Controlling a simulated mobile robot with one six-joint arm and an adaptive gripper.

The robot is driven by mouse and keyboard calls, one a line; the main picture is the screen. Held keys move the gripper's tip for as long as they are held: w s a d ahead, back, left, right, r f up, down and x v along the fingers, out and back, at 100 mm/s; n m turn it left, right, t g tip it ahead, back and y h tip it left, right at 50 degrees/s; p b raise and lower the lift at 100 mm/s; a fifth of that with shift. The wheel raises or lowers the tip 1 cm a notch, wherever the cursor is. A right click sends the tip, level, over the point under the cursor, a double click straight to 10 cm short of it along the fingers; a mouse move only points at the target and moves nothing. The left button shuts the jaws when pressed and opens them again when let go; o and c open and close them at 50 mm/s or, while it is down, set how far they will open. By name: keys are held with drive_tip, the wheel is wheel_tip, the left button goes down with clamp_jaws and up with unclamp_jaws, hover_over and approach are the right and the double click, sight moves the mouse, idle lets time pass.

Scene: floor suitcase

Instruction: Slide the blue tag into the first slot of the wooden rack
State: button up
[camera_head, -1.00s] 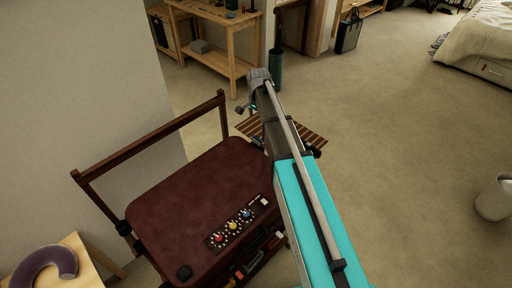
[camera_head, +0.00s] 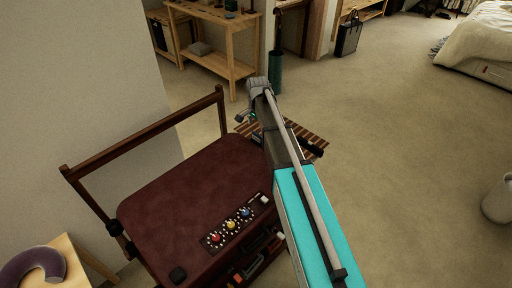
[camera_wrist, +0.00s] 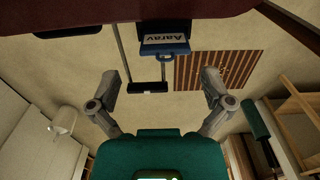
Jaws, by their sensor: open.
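The blue tag (camera_wrist: 165,38) shows at the top of the wrist view, with "Aarav" printed upside down on it. It is close to the edge of a dark red suitcase (camera_wrist: 75,16), which also shows in the head view (camera_head: 190,195). My gripper (camera_wrist: 160,78) is open and empty, its fingers spread wide. The tag lies beyond the fingertips in the picture, roughly centred between them, and looks apart from them. In the head view, my arm hides the tag. I cannot tell which wooden piece is the rack.
A brown striped slatted piece (camera_wrist: 205,70) lies on the floor beyond the suitcase (camera_head: 308,140). A wooden shelf bench (camera_head: 215,60) and a green cylinder (camera_head: 275,72) stand at the back. A wooden rail (camera_head: 140,138) runs behind the suitcase.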

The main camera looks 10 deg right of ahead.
sight(257, 134)
drive_tip(key=shift+f+b, duration=0.4)
drive_tip(key=shift+f, duration=0.25)
drive_tip(key=shift+f, duration=0.1)
drive_tip(key=shift+w+f+b, duration=0.2)
drive_tip(key=shift+f+b, duration=2.3)
drive_tip(key=shift+b, duration=0.1)
drive_tip(key=c, duration=0.8)
